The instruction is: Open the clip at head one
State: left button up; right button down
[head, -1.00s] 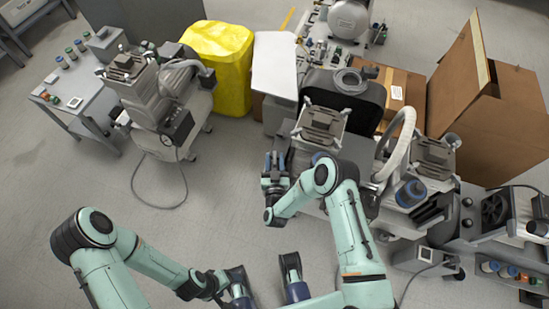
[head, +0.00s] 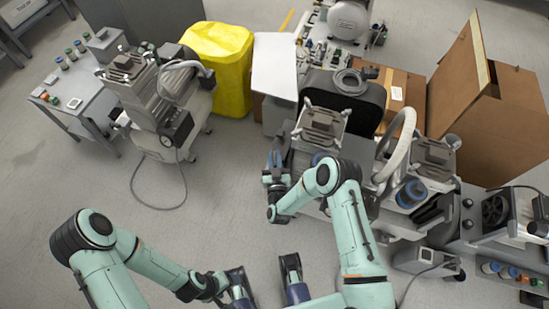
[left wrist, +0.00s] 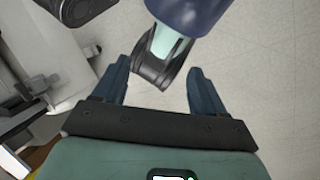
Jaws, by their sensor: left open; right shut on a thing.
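My right gripper (head: 276,166) is at the left side of the middle compressor unit (head: 322,122), next to its front edge. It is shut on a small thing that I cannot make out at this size. The clip at head one cannot be told apart in the head view. My left gripper (head: 237,284) is low at the bottom of the head view, away from the units. In the left wrist view its two blue fingers (left wrist: 157,88) are apart with nothing between them; part of my own body shows beyond them.
A second compressor unit (head: 158,92) stands at left beside a small table (head: 78,110). A hose (head: 398,140) arches at the right. The floor (head: 215,205) between the units is clear, except for a cable.

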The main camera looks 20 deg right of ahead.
jog(key=n+y, duration=0.2)
jog(key=y, duration=0.1)
jog(key=shift+b, duration=0.35)
jog(key=shift+f+n+y+b, duration=0.15)
jog(key=shift+n+y+b, duration=0.2)
jog(key=shift+n+y, duration=0.6)
pick_arm(q)
jog(key=w+a+f+t+b, duration=0.1)
jog(key=w+a+f+b, duration=0.1)
jog(key=w+f, duration=0.2)
jog(key=shift+w+f+t+y, duration=0.25)
jog(key=shift+w+t+y, duration=0.05)
jog(key=shift+w, duration=0.05)
pick_arm(e)
jog(key=shift+n+g+y, duration=0.4)
jog(key=shift+n+y, duration=0.4)
jog(key=shift+y, duration=0.75)
jog(key=shift+n+g+y, duration=0.4)
jog(key=shift+n+y, duration=0.35)
jog(key=shift+y, duration=0.75)
jog(key=c, duration=1.1)
grip_release()
jog(key=shift+c, duration=0.2)
